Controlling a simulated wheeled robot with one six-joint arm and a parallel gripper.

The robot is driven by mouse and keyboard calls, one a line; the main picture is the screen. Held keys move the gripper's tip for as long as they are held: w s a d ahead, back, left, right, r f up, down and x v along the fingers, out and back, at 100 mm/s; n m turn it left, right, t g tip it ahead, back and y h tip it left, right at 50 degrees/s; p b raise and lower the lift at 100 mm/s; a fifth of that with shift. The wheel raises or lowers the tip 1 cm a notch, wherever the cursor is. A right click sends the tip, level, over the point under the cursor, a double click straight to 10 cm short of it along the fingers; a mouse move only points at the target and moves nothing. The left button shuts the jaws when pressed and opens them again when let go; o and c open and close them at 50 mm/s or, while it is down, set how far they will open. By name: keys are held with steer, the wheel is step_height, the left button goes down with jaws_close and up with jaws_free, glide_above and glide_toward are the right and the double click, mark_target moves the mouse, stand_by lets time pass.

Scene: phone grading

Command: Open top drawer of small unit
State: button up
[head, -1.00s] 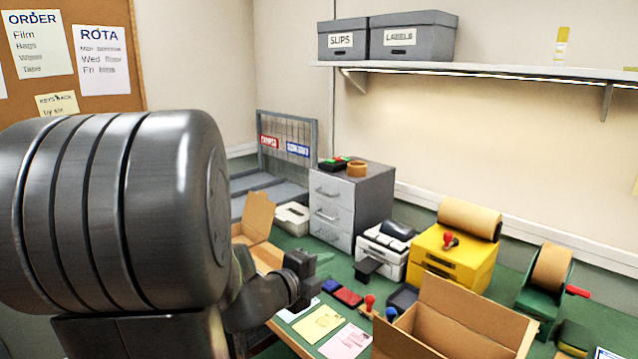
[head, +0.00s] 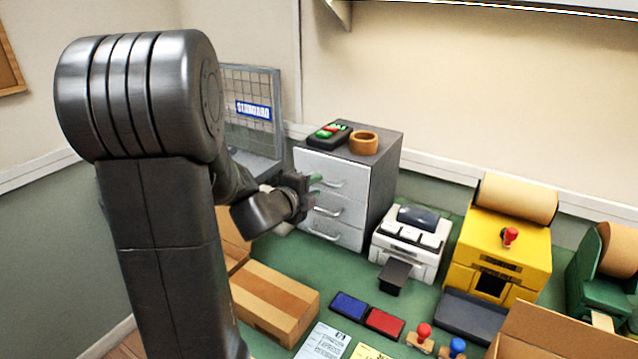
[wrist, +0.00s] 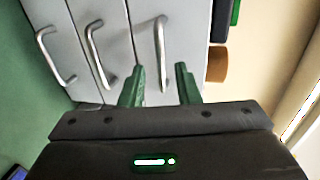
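The small grey drawer unit (head: 382,180) stands on the green bench with three drawers, all closed. The top drawer's bar handle (head: 332,184) also shows in the wrist view (wrist: 161,40), as the rightmost of three handles because that view is turned sideways. My gripper (head: 314,186) is in front of the top drawer. In the wrist view its two green fingers (wrist: 161,68) are apart, and the end of the top handle shows in the gap between them. I cannot tell whether the fingers touch the handle.
A tape roll (head: 363,143) and a dark tray with red and green items (head: 329,135) sit on the unit. A white printer (head: 411,238) stands close to its right. A cardboard box (head: 273,303) lies in front, with green bench clear between.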

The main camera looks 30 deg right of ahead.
steer(key=shift+x, duration=1.45)
steer(key=shift+s, duration=0.1)
jaws_close()
